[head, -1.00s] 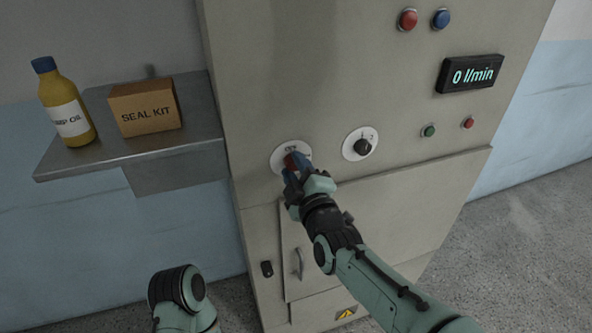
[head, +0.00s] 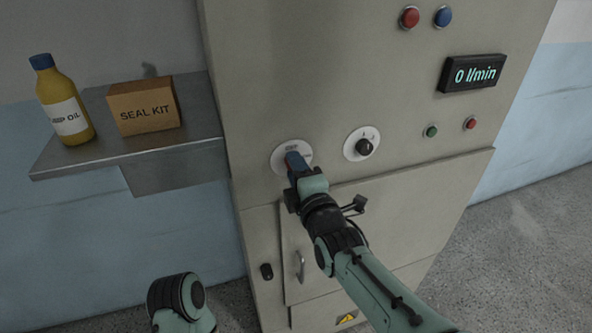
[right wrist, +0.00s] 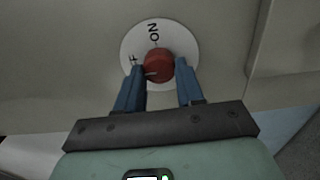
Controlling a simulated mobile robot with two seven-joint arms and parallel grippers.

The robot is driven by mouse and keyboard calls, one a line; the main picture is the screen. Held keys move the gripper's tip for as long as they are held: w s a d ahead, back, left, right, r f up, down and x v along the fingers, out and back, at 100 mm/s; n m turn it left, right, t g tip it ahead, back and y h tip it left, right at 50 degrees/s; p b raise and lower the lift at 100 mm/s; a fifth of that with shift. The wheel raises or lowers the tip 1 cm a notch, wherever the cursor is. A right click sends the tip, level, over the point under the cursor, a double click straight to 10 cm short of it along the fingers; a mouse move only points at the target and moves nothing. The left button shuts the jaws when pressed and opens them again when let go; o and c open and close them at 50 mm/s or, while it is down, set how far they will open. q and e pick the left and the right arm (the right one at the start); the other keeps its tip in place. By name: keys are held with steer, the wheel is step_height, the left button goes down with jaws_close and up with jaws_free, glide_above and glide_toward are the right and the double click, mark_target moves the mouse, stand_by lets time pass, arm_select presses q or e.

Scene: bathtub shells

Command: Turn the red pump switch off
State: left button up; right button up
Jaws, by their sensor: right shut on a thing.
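The red pump switch (right wrist: 158,62) is a round red knob on a white disc (right wrist: 182,38) on the cabinet front. In the right wrist view, "ON" reads at the disc's top; a letter at its left is partly hidden by a finger. A light mark on the knob points left, toward that letter. My right gripper (head: 296,163) has its blue fingers shut on the knob, one on each side; they also show in the right wrist view (right wrist: 161,74). In the head view, the gripper hides the knob. My left gripper is not in view; only part of that arm shows.
A black knob (head: 365,147) on a white disc sits right of the switch. The cabinet (head: 330,80) also carries a "0 l/min" display (head: 472,74), a red button (head: 409,17), a blue button (head: 443,16) and small lamps. A shelf (head: 130,158) holds an oil bottle (head: 64,105) and a seal kit box (head: 143,106).

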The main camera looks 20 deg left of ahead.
stand_by(0.3)
steer(key=o, duration=1)
steer(key=shift+o, duration=0.2)
steer(key=shift+s, duration=0.1)
steer(key=p+v, duration=0.1)
steer(key=v, duration=1.2)
steer(key=shift+d+p, duration=0.2)
steer(key=shift+p, duration=0.1)
